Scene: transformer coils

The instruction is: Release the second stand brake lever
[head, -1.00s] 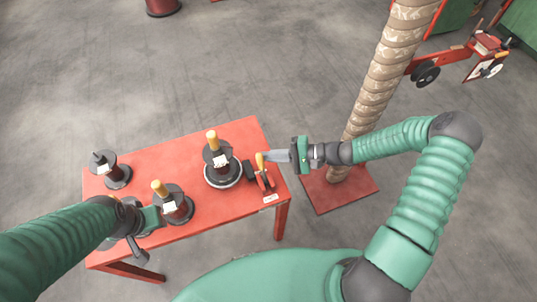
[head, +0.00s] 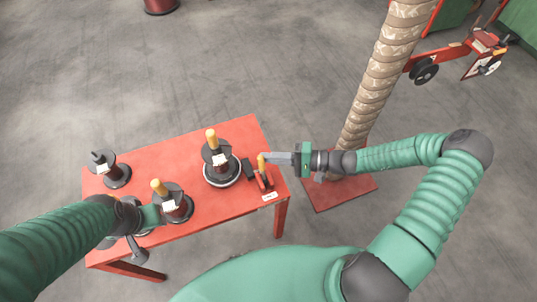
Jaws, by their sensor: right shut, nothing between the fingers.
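A black spool stand with a yellow top (head: 220,165) is just left of the lever. My left gripper (head: 150,217) is at the table's front left, near another spool with a yellow knob (head: 175,204); its fingers are mostly hidden.
Another black spool (head: 113,170) stands at the table's far left. A red arm with a black wheel (head: 424,72) is at the upper right.

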